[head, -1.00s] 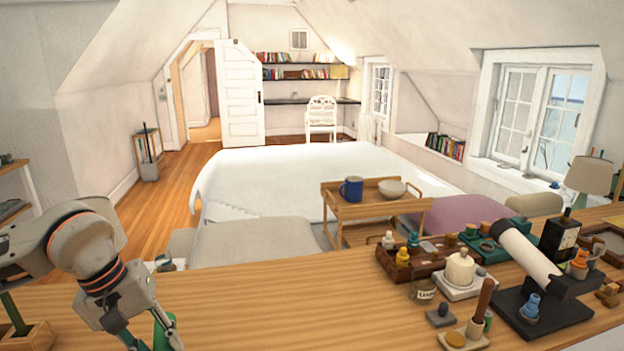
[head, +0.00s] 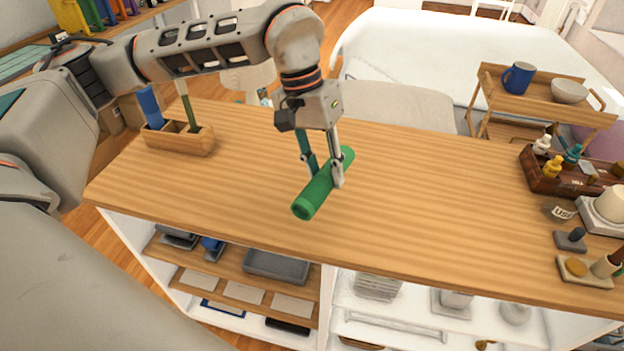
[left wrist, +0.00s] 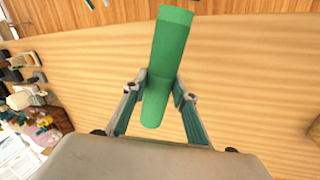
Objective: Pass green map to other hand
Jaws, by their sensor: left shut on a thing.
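The green map (head: 316,193) is a rolled green tube held at a slant over the wooden counter in the head view. My left gripper (head: 325,178) is shut on it around its middle, with one finger on each side. In the left wrist view the map (left wrist: 167,60) lies lengthwise between the two fingers of my left gripper (left wrist: 158,90), its far end pointing up the picture. Whether the tube touches the counter is hard to tell. My right gripper is in neither view.
The wooden counter (head: 420,200) is clear around the map. A wooden holder (head: 180,140) with a blue roll and a green stick stands at its left end. A brown tray (head: 545,180) and small bottles crowd the right end. Open shelves (head: 230,260) lie below the front edge.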

